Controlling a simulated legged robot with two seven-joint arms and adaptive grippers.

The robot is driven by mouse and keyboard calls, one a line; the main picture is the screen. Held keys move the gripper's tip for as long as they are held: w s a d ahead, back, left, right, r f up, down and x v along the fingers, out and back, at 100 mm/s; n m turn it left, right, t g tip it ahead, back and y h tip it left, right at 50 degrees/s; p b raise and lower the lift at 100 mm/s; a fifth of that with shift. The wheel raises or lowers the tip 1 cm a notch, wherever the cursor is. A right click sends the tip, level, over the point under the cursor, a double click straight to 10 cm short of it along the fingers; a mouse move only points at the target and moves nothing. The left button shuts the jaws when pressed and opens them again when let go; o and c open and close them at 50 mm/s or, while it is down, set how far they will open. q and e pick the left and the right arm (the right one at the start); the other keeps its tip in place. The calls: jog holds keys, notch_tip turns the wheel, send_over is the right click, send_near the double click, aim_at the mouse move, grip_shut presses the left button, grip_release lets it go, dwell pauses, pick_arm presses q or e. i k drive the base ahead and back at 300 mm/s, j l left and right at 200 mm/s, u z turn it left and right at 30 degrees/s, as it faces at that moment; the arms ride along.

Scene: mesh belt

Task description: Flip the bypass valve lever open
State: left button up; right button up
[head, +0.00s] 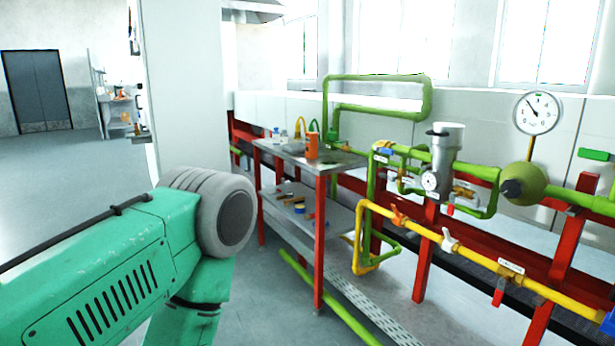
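I cannot tell which handle is the bypass valve lever. The yellow pipe (472,261) carries an orange lever (399,215), a white lever (449,241) and a red lever (499,292). A blue lever (384,151) sits on the green pipe (474,168) near the grey cylindrical fitting (445,150). A green lever (593,154) stands at the right, and a blue part (608,321) is cut off by the right edge. Neither gripper shows in the head view. Nothing touches the levers.
A red-framed metal bench (337,158) with an orange container (312,145) stands left of the pipes. A round gauge (536,113) rises above the green valve body (523,185). Red posts (423,260) hold the pipes. Floor (60,165) is open at far left.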

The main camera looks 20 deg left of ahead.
aim_at(386, 176)
jog(key=u, duration=0.25)
jog(key=i+u, duration=0.25)
jog(key=i, duration=0.35)
jog(key=i+u, duration=0.25)
jog(key=i, duration=0.35)
jog(key=i+l+u, duration=0.15)
jog(key=i+u, duration=0.15)
jog(key=i, duration=0.25)
